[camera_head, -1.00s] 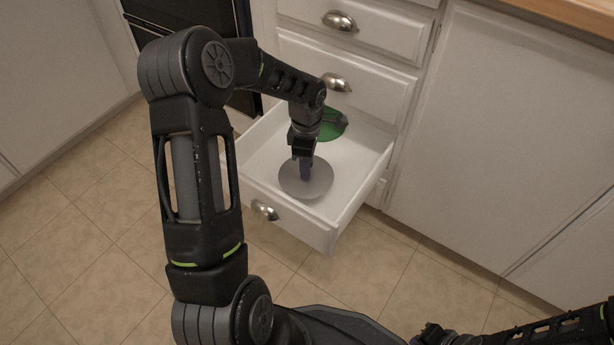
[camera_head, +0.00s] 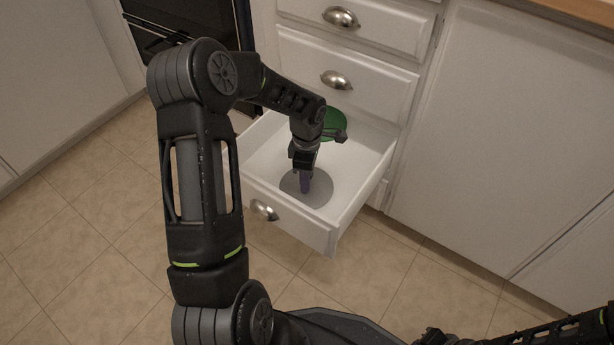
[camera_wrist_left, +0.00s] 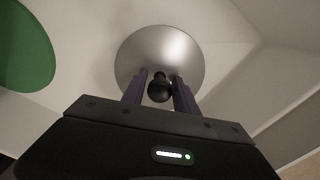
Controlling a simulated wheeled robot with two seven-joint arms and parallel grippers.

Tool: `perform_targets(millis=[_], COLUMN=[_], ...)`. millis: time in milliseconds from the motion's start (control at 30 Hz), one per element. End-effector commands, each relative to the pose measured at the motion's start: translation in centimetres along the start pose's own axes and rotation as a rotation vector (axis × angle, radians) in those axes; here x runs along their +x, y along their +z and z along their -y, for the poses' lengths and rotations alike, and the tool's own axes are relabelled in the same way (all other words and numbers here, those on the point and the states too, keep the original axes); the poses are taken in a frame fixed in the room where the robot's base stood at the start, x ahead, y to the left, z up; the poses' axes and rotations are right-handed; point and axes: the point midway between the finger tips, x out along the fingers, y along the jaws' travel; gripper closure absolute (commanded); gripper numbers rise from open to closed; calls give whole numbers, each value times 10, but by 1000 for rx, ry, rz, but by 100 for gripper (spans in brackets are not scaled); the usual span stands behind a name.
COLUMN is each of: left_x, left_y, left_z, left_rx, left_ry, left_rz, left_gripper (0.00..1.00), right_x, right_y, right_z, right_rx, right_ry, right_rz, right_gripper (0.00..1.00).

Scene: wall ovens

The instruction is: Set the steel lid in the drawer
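The steel lid (camera_head: 319,196) is a round grey disc inside the open white drawer (camera_head: 354,190), in its front part. It looks level and low, close to the drawer floor; I cannot tell whether it touches. My left gripper (camera_head: 305,186) points down over the lid's middle. In the left wrist view the lid (camera_wrist_left: 190,58) has a round black knob (camera_wrist_left: 160,88) that sits snugly between the two purple fingers, which look shut on it. My right gripper is not clearly in view; only dark parts of my right arm show at the lower right.
A green round item (camera_head: 334,122) lies at the back of the drawer; it also shows in the left wrist view (camera_wrist_left: 25,50). Closed drawers (camera_head: 350,75) stand above, a white cabinet door (camera_head: 500,140) at the right, and a dark oven (camera_head: 190,20) at the left.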

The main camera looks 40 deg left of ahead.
Motion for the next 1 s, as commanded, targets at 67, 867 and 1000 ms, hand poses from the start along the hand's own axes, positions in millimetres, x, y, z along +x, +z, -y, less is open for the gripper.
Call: perform_targets(millis=[67, 867, 1000], left_x=[0, -64, -94], left_y=[0, 0, 0], left_z=[0, -1, -1], left_rx=[0, 0, 0], left_ry=[0, 4, 4], left_rz=[0, -1, -1], left_gripper=[57, 50, 50], right_x=[0, -28, -38], right_y=[0, 1, 2], right_z=[0, 9, 12], right_rx=[0, -1, -2], right_ry=[0, 0, 0], right_rz=[0, 11, 17], right_gripper=[100, 100, 100])
